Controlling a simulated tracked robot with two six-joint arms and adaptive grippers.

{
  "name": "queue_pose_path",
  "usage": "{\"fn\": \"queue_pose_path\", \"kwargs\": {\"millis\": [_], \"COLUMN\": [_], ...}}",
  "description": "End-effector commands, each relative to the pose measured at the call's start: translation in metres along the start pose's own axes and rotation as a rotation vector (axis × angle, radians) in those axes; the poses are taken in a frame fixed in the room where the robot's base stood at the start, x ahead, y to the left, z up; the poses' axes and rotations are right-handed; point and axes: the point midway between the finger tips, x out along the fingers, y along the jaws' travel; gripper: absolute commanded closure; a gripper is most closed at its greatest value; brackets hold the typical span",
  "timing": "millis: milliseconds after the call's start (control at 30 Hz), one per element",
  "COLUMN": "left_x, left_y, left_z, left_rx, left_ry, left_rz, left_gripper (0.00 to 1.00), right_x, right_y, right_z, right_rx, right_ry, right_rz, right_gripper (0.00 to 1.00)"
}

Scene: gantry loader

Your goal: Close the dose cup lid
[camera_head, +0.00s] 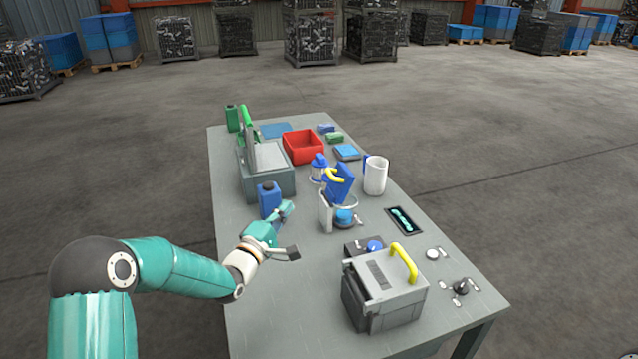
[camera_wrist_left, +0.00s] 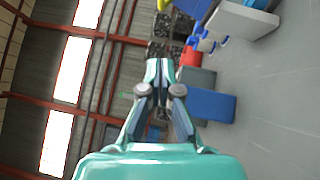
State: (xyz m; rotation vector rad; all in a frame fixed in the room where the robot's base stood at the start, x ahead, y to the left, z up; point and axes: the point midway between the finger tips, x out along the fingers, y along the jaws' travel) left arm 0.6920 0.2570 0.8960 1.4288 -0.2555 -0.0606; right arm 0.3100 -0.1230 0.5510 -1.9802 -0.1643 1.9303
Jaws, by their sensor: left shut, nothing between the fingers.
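I take the dose cup to be the clear-rimmed unit (camera_head: 352,200) in the middle of the table. A blue lid with a yellow handle (camera_head: 341,183) stands tilted up over it, open. A white upright plate (camera_head: 325,213) is beside it. My left gripper (camera_head: 288,208) is shut and empty, to the left of the cup and apart from it, close by a blue canister (camera_head: 268,199). In the left wrist view the closed fingers (camera_wrist_left: 160,68) point ahead, with the blue canister (camera_wrist_left: 212,104) to their right. My right gripper is not in view.
A grey box with a yellow handle (camera_head: 385,295) stands at the front right. A white mug (camera_head: 376,176) is right of the lid. A red bin (camera_head: 303,146) and a grey machine (camera_head: 266,175) stand farther back. The table's left front (camera_head: 262,325) is clear.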

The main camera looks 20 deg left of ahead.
Motion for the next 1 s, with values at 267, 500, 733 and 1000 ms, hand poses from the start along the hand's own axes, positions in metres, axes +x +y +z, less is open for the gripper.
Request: {"fn": "queue_pose_path", "kwargs": {"millis": [267,500,733,1000], "left_x": [0.018,0.060,0.097,0.121], "left_y": [0.000,0.000,-0.001,0.000], "left_z": [0.001,0.002,0.003,0.027], "left_rx": [-0.012,-0.010,-0.011,-0.011], "left_ry": [-0.014,-0.014,-0.013,-0.014], "left_rz": [-0.006,-0.005,-0.005,-0.005], "left_gripper": [1.00,1.00,1.00,1.00], "right_x": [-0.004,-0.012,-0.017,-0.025], "right_y": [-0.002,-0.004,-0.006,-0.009], "right_z": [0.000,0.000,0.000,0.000], "right_rx": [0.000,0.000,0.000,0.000], "right_ry": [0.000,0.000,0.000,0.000], "right_rz": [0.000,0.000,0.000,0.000], "right_gripper": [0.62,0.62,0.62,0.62]}}
